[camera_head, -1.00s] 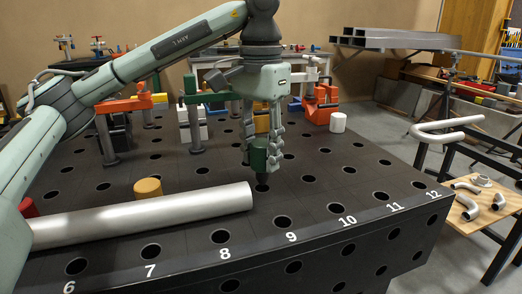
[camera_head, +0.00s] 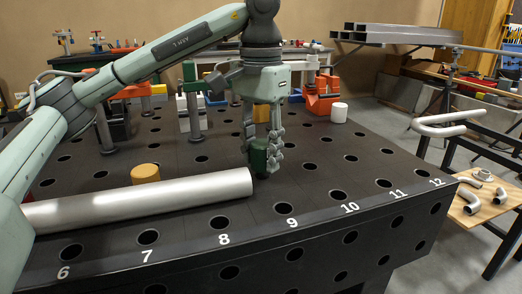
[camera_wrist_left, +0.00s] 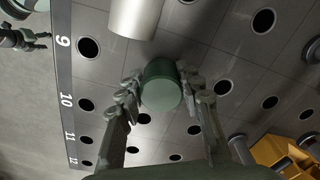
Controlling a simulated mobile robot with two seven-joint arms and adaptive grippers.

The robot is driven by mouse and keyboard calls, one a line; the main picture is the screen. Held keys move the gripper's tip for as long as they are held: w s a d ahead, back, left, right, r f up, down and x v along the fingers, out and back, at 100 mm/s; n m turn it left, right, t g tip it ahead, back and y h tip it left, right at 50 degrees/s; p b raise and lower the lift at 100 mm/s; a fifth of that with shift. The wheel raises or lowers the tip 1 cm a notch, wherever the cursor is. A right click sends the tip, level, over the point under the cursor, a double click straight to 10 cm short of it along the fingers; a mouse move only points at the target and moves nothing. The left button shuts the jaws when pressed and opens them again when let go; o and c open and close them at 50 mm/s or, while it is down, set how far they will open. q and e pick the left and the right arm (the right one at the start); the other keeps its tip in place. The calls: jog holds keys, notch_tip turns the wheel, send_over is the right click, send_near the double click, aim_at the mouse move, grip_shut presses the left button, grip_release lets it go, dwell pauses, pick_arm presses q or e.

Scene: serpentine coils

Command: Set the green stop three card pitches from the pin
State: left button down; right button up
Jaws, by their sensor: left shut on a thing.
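The green stop (camera_head: 259,155) is a short dark green cylinder, upright between the fingers of my left gripper (camera_head: 264,158). In the left wrist view the fingers of the left gripper (camera_wrist_left: 161,82) are closed on both sides of the stop (camera_wrist_left: 161,92). Its foot is low over the black hole table (camera_head: 330,165), just behind the end of a silver tube; I cannot tell whether it touches the table. A yellow cylinder (camera_head: 145,173) stands behind the tube. I cannot tell which thing is the pin. A dark gripper, apparently my right one (camera_wrist_left: 24,40), shows beyond the table edge.
The silver tube (camera_head: 140,200) lies along the table's front, left of the stop. Numbers 6 to 12 mark the front edge. Orange clamps (camera_head: 320,95), grey posts (camera_head: 192,120) and a white cylinder (camera_head: 339,112) stand farther back. The table right of the stop is clear.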

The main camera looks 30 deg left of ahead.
pick_arm(q)
jog(key=shift+f, duration=0.2)
jog(key=shift+f+b, duration=0.35)
jog(key=shift+b, duration=0.15)
jog(key=shift+f, duration=0.25)
jog(key=c, duration=0.9)
grip_release()
notch_tip(320, 180, up, 12)
